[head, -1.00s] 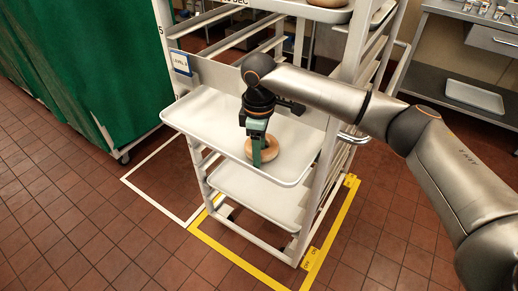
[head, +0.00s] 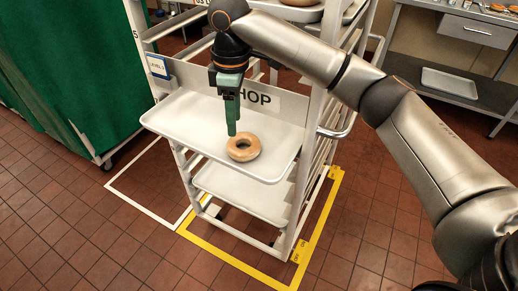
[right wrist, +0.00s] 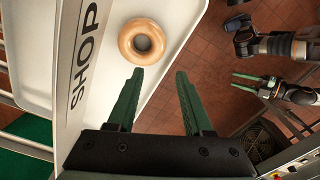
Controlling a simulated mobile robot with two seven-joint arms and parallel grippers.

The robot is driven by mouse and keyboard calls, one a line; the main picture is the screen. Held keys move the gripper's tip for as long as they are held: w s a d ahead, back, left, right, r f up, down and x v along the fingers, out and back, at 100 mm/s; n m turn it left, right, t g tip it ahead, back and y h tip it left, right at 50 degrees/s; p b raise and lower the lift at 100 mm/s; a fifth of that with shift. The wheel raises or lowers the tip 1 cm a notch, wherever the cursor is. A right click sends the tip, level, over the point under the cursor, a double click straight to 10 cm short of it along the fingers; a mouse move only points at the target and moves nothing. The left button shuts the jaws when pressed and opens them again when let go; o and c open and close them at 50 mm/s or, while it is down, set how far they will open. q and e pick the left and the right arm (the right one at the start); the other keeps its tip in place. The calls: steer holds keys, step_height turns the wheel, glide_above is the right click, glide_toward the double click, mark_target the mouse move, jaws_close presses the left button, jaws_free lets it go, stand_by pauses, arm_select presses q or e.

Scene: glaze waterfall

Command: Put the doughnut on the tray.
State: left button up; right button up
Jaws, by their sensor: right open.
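The doughnut (head: 243,147) is a glazed ring lying flat on the white tray (head: 190,125), which sits in a rack in front of a panel marked SHOP. My right gripper (head: 232,133) is above the tray, just left of and apart from the doughnut. In the right wrist view its green fingers (right wrist: 157,85) are spread and empty, with the doughnut (right wrist: 141,42) beyond the tips and nothing touching it. My left gripper (right wrist: 240,80) shows small at the right of that view, away from the tray; its opening is too small to judge.
The white rack (head: 300,185) has a lower tray (head: 245,190) and another doughnut (head: 300,2) on a shelf at the top. A green curtain (head: 65,60) hangs at left. A steel table (head: 450,85) stands at back right. Yellow tape (head: 235,262) marks the floor.

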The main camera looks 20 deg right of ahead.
steer(key=s+a+f+m+t+y, duration=0.15)
steer(key=s+a+f+y, duration=0.25)
steer(key=a+f, duration=0.4)
steer(key=s+a+f+t+y, duration=0.3)
steer(key=a+f, duration=0.5)
steer(key=s+d+f+m+t+h, duration=0.4)
steer(key=s+d+f+m, duration=0.4)
steer(key=s+d+f, duration=0.7)
step_height(320, 180, down, 2)
steer(key=shift+s+d+f+h, duration=0.2)
steer(key=shift+s+d+h, duration=0.1)
steer(key=shift+d, duration=0.25)
